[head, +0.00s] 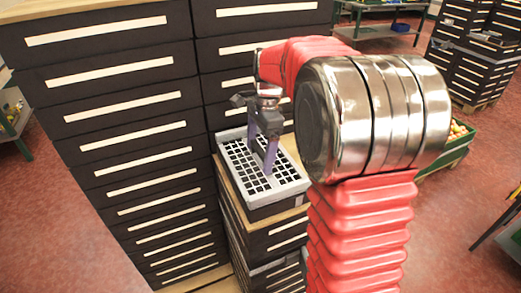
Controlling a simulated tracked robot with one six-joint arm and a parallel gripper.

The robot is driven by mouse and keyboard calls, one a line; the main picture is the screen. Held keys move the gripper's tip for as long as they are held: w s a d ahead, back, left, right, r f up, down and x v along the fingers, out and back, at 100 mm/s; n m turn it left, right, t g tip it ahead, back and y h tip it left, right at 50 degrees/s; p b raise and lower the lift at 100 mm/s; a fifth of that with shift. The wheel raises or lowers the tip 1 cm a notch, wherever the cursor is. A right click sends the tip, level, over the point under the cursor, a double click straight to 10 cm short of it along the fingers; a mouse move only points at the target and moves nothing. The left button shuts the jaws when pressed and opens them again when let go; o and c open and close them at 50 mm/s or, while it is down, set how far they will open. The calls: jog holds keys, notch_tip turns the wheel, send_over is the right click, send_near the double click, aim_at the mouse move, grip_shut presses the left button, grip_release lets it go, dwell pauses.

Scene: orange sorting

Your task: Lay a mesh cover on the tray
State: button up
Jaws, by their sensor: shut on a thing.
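The mesh cover (294,183) is a pale grey grid with dark square openings, seen level at the top of a short stack in the middle of the head view. My gripper (264,166) points down with purple fingers at the middle of the cover and is shut on it. A dark tray (277,207) shows under the cover's near edge. Whether the cover rests on the tray or hangs just above it, I cannot tell. The fingers hide a little of the grid.
Tall stacks of black trays with pale slots (130,140) stand close on the left and behind (268,45). A green crate of orange fruit (457,131) is at the right. More black stacks (475,60) stand at the far right. Red floor (455,225) is open at the lower right.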

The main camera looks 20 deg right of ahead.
jog(key=shift+f, duration=0.35)
jog(key=o, duration=1.2)
notch_tip(320, 180, up, 13)
jog(key=d, duration=0.1)
jog(key=shift+d, duration=0.2)
jog(key=shift+s+r, duration=0.1)
